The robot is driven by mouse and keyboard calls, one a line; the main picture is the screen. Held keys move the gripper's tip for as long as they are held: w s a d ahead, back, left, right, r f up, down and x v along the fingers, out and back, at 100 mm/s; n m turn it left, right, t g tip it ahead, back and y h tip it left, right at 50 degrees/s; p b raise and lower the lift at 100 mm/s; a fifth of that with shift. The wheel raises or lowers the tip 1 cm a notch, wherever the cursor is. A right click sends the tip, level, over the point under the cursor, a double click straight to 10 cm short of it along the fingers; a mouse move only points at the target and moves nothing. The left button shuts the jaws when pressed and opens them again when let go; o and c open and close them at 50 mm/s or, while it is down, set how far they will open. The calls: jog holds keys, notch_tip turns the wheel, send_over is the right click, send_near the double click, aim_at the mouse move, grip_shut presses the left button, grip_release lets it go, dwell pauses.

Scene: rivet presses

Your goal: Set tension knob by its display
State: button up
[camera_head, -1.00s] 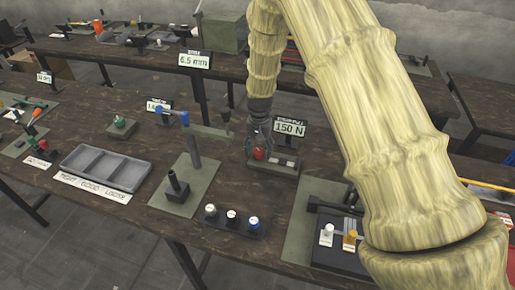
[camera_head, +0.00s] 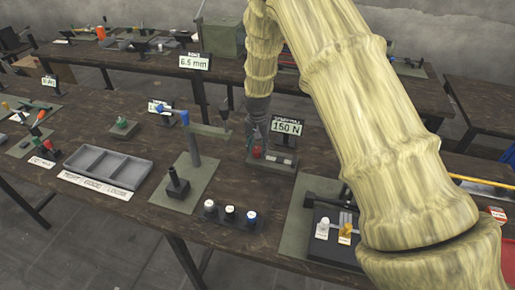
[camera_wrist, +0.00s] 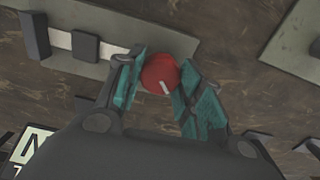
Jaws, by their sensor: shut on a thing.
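The red tension knob (camera_head: 256,153) sits at the left end of a grey-green base block (camera_head: 279,163). In the wrist view the knob (camera_wrist: 160,73) is round with a white pointer line, and lies between the two teal finger pads. My gripper (camera_head: 257,146) comes down from above and is shut on the knob, as the wrist view of my gripper (camera_wrist: 162,85) also shows. The display (camera_head: 287,127) stands behind the base and reads 150 N. The display's edge (camera_wrist: 33,146) shows at lower left of the wrist view, partly cut off.
A grey three-part tray (camera_head: 108,168) lies to the left. A press with a dark post (camera_head: 178,185) and a stand with several capped pieces (camera_head: 231,216) are in front. My arm covers much of the right side. Bare table (camera_head: 140,215) shows at front left.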

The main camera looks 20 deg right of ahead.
aim_at(258, 149)
jog(key=shift+s+f, duration=0.2)
jog(key=shift+f, duration=0.05)
jog(key=o, duration=0.9)
jog(key=shift+o, duration=0.7)
jog(key=shift+w+d, duration=0.1)
jog(key=shift+w, duration=0.1)
jog(key=shift+r, duration=0.1)
notch_tip(258, 149, up, 12)
